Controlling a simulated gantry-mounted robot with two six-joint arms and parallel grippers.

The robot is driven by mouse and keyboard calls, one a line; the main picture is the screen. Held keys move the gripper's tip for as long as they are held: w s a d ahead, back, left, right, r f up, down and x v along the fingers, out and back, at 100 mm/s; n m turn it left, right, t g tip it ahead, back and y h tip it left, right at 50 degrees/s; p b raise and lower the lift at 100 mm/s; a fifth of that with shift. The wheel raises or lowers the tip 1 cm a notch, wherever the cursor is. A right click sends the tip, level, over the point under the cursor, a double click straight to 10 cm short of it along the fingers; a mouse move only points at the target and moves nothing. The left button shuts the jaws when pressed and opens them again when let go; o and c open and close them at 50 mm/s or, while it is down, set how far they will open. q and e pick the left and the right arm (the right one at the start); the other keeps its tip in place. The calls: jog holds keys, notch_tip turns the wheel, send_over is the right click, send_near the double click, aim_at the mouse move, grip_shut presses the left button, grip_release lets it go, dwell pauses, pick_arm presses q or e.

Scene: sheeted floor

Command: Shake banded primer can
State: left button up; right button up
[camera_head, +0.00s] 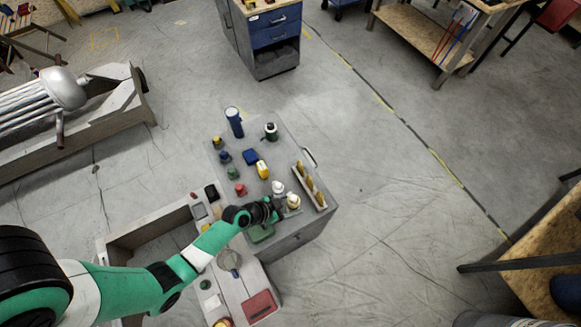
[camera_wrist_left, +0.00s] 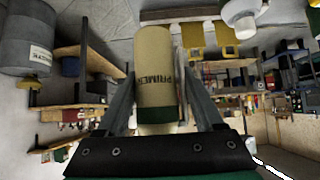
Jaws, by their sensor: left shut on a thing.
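The primer can (camera_wrist_left: 153,75) is cream with dark "PRIMER" lettering and a green band near one end. My left gripper (camera_wrist_left: 160,108) is shut on it, with one finger along each side. In the head view, my left gripper (camera_head: 274,209) reaches over the near right part of a grey cabinet top (camera_head: 285,147), with the cream can (camera_head: 293,202) at its tip. Whether the can touches the top cannot be told. My right gripper is not in view.
A white bottle (camera_head: 278,187) stands close beside the can. A tray with yellow items (camera_head: 309,186) lies along the right edge. Several small containers, a yellow bottle (camera_head: 263,170) and a blue cylinder (camera_head: 234,121) stand farther back. A green pad (camera_head: 260,234) lies below the gripper.

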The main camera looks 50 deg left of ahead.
aim_at(290, 197)
pick_arm(q)
notch_tip(290, 197, up, 7)
jog(key=shift+r, duration=0.2)
notch_tip(290, 197, down, 8)
jog(key=shift+r, duration=0.2)
jog(key=shift+w+r, duration=0.1)
jog(key=shift+r, duration=0.05)
jog(key=shift+a, duration=0.1)
